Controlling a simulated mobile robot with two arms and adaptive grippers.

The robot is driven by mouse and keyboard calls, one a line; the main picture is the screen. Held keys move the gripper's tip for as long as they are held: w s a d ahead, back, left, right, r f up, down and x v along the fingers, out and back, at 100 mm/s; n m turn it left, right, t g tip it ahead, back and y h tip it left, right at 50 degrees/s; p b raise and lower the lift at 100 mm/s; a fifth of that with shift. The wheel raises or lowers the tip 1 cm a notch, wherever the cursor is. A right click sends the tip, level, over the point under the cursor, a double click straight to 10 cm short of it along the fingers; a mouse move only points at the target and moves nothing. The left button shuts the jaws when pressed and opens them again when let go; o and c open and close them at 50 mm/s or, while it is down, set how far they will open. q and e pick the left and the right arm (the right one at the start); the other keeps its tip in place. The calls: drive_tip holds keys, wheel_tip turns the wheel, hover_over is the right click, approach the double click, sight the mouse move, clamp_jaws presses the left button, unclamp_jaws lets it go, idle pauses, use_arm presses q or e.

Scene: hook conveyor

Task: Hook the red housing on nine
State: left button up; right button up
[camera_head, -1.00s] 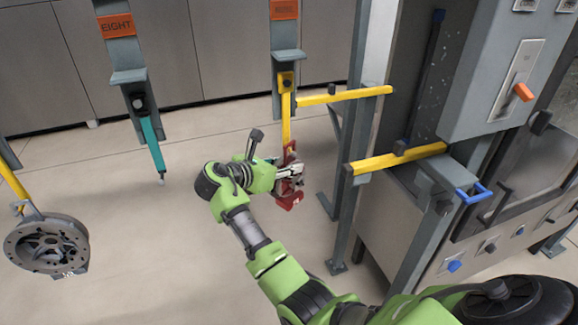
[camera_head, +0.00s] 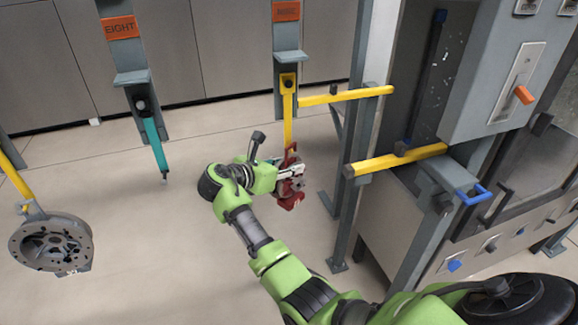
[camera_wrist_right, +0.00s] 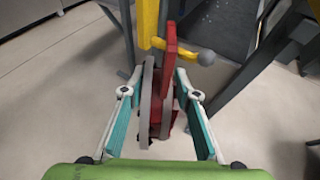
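The red housing (camera_head: 290,190) is at the lower end of the yellow hanger (camera_head: 288,120) under the orange sign (camera_head: 285,11), whose lettering is too blurred to read surely. In the right wrist view, the yellow hook rod (camera_wrist_right: 205,57) shows on both sides of the housing's upright red lug (camera_wrist_right: 170,50), its ball end to the right; the lug appears to be on the rod. My right gripper (camera_wrist_right: 160,112) is open, with its teal-padded fingers on either side of the housing (camera_wrist_right: 165,108) and floor visible between. My left gripper is not in view.
A teal hanger (camera_head: 154,143) under the EIGHT sign (camera_head: 120,27) is empty. A grey round casting (camera_head: 50,243) hangs on another yellow hanger at the left. Yellow bars (camera_head: 400,160) stick out from the grey machine frame (camera_head: 352,215) right of the housing. Floor is clear at the left.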

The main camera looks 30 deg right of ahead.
drive_tip(key=o, duration=0.4)
drive_tip(key=shift+r, duration=0.15)
drive_tip(key=shift+c, duration=0.2)
drive_tip(key=shift+s+a+f, duration=0.1)
drive_tip(key=shift+s+f, duration=0.05)
drive_tip(key=shift+f, duration=0.15)
drive_tip(key=shift+a+r, duration=0.2)
drive_tip(key=shift+a, duration=0.15)
drive_tip(key=v, duration=0.7)
drive_tip(key=shift+s+d+r, duration=0.1)
drive_tip(key=shift+d, duration=0.05)
